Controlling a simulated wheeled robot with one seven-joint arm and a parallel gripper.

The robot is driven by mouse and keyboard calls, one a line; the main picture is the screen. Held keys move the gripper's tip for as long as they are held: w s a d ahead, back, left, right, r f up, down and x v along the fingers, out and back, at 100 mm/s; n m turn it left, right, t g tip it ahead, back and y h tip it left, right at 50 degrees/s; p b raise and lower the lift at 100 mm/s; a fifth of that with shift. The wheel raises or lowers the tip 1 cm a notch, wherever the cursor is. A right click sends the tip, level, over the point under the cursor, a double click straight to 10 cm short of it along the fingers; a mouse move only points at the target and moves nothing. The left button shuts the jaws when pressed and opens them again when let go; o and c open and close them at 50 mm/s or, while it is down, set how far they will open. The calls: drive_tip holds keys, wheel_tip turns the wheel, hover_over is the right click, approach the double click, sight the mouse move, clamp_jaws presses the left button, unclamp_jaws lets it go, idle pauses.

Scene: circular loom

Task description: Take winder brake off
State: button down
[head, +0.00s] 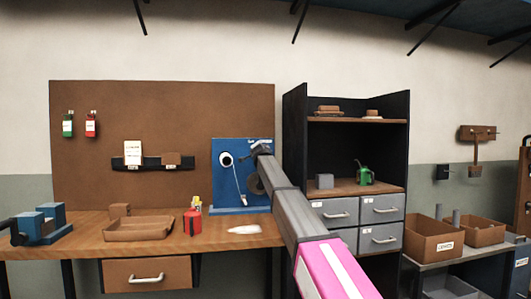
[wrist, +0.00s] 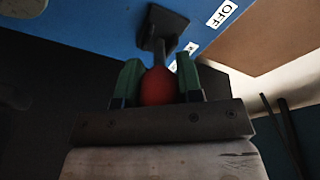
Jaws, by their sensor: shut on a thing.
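The blue winder panel (head: 226,187) stands upright on the workbench. In the wrist view its blue face (wrist: 95,25) carries the brake lever (wrist: 159,48), with a dark mount and a red ball knob (wrist: 157,86). My gripper (wrist: 158,82) is shut on the red knob, one green finger on each side. A white OFF label (wrist: 222,14) is beside the lever's mount. A second label (wrist: 187,52) is partly hidden. In the head view my gripper (head: 261,150) is at the panel's upper right, and my arm hides the lever there.
A dark shelf unit (head: 295,150) with grey drawers stands close to the right of the panel. A red can (head: 192,222), a wooden tray (head: 138,230) and a pale object (head: 245,230) are on the bench (head: 80,243). A brown pegboard (head: 160,110) is behind.

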drive_tip(key=shift+a+m+h, duration=0.45)
drive_tip(key=shift+m+h, duration=0.25)
drive_tip(key=shift+h, duration=0.4)
drive_tip(key=c, duration=0.8)
unclamp_jaws()
drive_tip(key=shift+r, duration=0.55)
wheel_tip(320, 180, up, 3)
drive_tip(key=shift+w, duration=0.1)
drive_tip(key=s+a+r, duration=0.2)
drive_tip(key=s, duration=0.1)
drive_tip(key=s+a+r, duration=0.2)
drive_tip(key=s+a, duration=0.1)
drive_tip(key=s+a+r, duration=0.2)
drive_tip(key=a+r, duration=0.1)
drive_tip(key=shift+s, duration=0.4)
drive_tip(key=shift+s+f, duration=0.1)
